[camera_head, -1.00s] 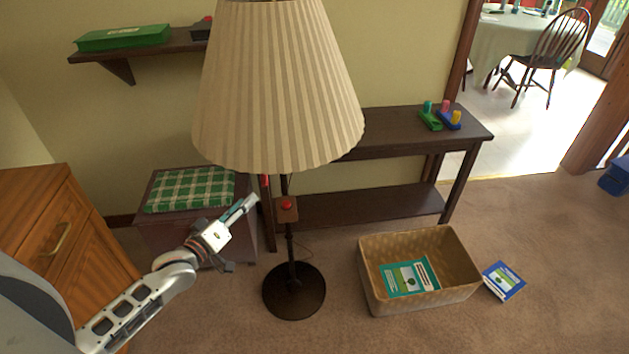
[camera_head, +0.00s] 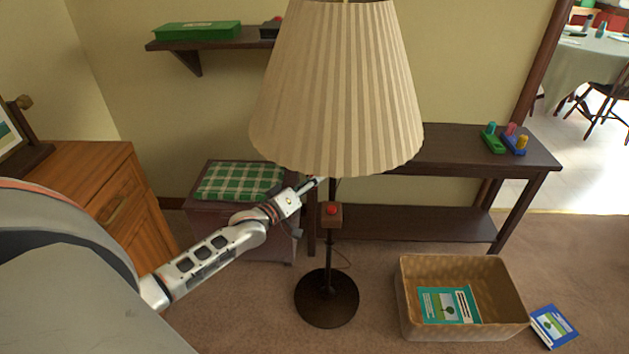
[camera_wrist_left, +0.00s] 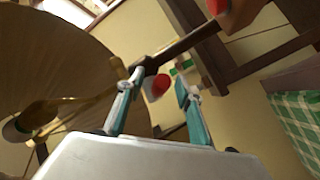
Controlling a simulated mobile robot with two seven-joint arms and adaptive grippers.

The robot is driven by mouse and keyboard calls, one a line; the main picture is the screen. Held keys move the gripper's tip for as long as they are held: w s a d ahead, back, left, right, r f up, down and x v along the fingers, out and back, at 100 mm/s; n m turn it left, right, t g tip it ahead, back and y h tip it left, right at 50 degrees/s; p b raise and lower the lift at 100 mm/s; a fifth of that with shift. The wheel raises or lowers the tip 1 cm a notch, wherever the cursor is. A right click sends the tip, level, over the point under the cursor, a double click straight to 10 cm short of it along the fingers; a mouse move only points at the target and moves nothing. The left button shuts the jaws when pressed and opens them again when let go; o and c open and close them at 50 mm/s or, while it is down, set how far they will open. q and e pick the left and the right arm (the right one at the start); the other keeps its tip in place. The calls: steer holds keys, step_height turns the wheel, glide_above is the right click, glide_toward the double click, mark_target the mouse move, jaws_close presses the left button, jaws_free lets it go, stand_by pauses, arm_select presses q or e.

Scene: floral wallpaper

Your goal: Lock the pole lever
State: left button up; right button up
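A floor lamp has a pleated beige shade (camera_head: 335,90), a dark pole (camera_head: 331,250) and a round dark base (camera_head: 326,298). My left gripper (camera_head: 316,182) is at the pole just under the shade, above the block. In the left wrist view my gripper (camera_wrist_left: 160,80) is open. A red-ended piece (camera_wrist_left: 155,88), perhaps the lever, shows between its fingers, and the dark pole (camera_wrist_left: 190,42) runs past the tips. Contact cannot be told. My right gripper is not in view.
A dark console table (camera_head: 470,145) stands behind the lamp. A bench with a green checked cushion (camera_head: 240,180) is behind my left arm. A wicker basket (camera_head: 410,310) and a blue book (camera_head: 553,326) are on the floor at right. A wooden cabinet (camera_head: 90,180) is at left.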

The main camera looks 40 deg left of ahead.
arm_select(q)
jaws_close()
